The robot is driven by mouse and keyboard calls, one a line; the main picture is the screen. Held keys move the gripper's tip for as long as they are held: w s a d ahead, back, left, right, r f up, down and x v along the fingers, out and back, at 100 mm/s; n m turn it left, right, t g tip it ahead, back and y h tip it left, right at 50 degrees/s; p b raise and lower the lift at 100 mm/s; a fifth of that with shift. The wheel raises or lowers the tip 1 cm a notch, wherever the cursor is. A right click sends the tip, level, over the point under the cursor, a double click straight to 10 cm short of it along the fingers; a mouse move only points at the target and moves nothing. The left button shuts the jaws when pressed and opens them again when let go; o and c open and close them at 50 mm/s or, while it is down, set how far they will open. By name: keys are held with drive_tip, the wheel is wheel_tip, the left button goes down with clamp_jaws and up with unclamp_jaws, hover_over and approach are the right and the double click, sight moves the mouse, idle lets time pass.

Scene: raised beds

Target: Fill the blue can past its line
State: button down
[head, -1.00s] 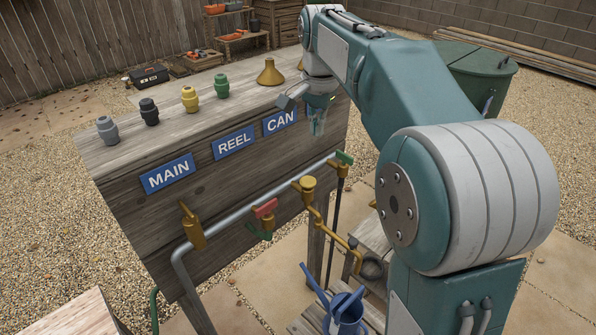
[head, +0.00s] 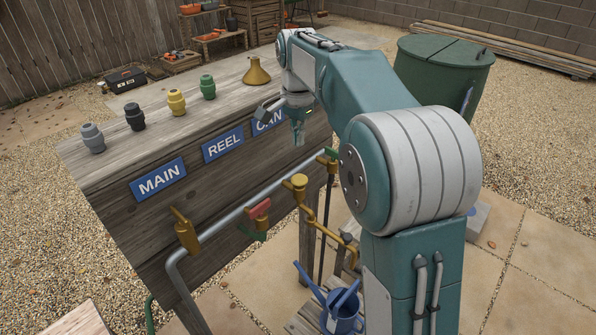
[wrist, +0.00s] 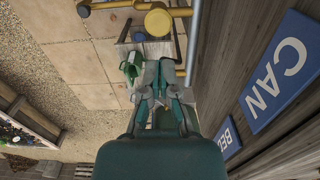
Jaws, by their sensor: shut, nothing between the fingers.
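The blue can (head: 345,325) is a watering can on a wooden stand, low in the head view. Its right side is cut off by my arm, and its line and water level cannot be made out. The CAN sign (head: 268,120) is on the wooden panel and shows large in the wrist view (wrist: 276,82). A pipe runs below the signs, with a brass lever (head: 186,232), a red handle (head: 260,209), a brass tap (head: 297,186) and a green handle (head: 329,155).
Grey, black, yellow and green fittings (head: 177,102) and a brass funnel (head: 256,72) stand on the panel's top ledge. A dark green bin (head: 443,75) stands behind my arm.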

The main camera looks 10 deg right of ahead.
sight(298, 178)
wheel_tip(298, 178, down, 10)
drive_tip(key=shift+d+r, duration=0.1)
drive_tip(key=shift+r, duration=0.1)
drive_tip(key=shift+f, duration=0.2)
